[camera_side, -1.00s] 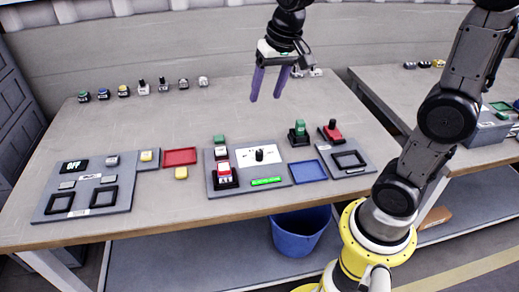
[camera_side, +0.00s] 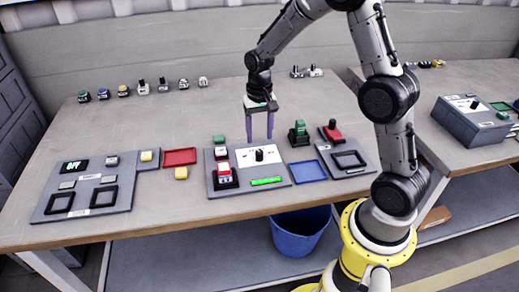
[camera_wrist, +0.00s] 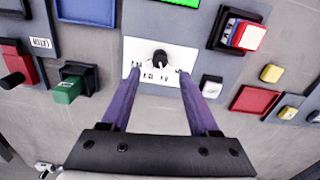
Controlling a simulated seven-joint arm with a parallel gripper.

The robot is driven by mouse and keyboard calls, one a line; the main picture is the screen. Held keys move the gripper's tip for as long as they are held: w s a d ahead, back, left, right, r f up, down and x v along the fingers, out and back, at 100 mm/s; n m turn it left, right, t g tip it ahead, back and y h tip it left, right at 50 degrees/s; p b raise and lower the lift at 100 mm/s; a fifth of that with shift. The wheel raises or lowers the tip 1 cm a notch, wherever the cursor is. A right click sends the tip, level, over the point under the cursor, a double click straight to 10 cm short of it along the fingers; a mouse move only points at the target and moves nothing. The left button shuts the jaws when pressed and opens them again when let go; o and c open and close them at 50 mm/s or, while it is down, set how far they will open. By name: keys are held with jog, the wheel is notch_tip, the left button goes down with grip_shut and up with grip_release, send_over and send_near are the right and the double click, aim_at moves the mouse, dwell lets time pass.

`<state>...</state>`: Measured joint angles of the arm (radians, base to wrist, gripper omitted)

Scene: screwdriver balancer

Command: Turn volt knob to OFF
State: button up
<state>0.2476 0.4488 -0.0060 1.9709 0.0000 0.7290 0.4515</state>
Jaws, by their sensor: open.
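The volt knob (camera_side: 259,154) is a small black dial on a white label plate (camera_side: 245,160) in the middle grey panel. In the wrist view the knob (camera_wrist: 160,58) sits ahead of and between my fingertips, with a light pointer mark; the printing around it is too small to read. My gripper (camera_side: 260,138) has two purple fingers pointing down. It is open and empty, above the back part of the middle panel. In the wrist view my gripper (camera_wrist: 158,80) shows its fingers spread to either side of the knob, apart from it.
The middle panel also holds a red-and-white switch (camera_side: 224,176) and a lit green display (camera_side: 266,181). A green-topped block (camera_side: 299,133) and a red-handled block (camera_side: 332,131) stand to the right. A blue bin (camera_side: 298,235) is below.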

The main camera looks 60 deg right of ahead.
aim_at(260, 152)
notch_tip(260, 152, down, 7)
jog(key=shift+r, duration=0.2)
grip_shut()
dwell(0.4)
